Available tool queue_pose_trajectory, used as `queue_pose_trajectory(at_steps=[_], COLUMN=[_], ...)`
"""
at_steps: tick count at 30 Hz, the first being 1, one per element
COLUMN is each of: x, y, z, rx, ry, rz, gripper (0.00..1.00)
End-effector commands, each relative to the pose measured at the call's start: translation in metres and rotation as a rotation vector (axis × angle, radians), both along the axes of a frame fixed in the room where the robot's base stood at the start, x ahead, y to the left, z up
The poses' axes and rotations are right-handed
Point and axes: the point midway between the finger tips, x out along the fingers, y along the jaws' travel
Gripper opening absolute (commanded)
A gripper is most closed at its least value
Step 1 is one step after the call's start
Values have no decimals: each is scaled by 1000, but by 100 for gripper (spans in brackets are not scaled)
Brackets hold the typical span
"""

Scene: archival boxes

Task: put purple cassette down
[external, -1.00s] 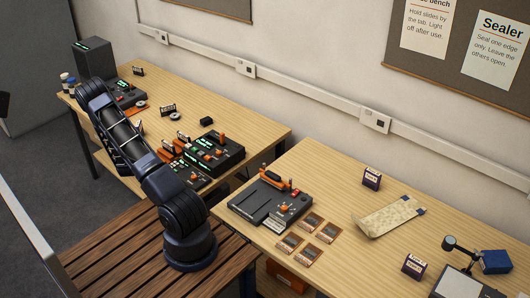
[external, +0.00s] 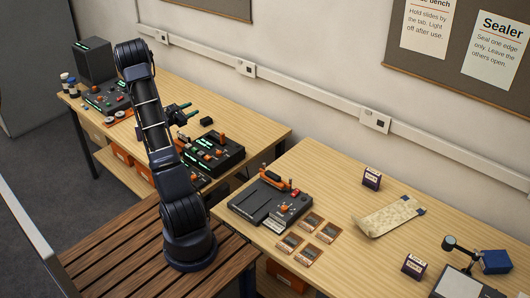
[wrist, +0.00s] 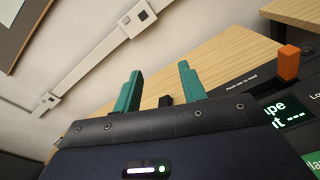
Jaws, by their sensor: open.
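My gripper (external: 185,111) is over the left desk, with its two green fingers apart. In the wrist view the fingers (wrist: 160,90) are spread with nothing held between them. I cannot pick out a purple cassette for certain. Two small dark purplish boxes with white labels stand on the right desk, one at the back (external: 371,178) and one nearer the front (external: 414,266). Part of the left desk is hidden behind my arm.
Black decks with green displays (external: 214,151) stand beside my gripper on the left desk. A grey machine with an orange lever (external: 270,202), several slides (external: 311,231) and a beige pouch (external: 390,216) lie on the right desk. A wall rail (external: 310,95) runs behind.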

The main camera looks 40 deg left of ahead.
Motion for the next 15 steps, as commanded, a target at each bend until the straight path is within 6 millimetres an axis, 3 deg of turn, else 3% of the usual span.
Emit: queue_pose_trajectory(at_steps=[1, 6, 10, 15], x=[14, 41, 48, 43], y=[-29, -118, -186, -267], z=[16, 55, 79, 104], rx=[42, 180, 294, 456], ry=[18, 80, 125, 178], rz=[-76, -316, -492, -708], gripper=[42, 42, 42, 42])
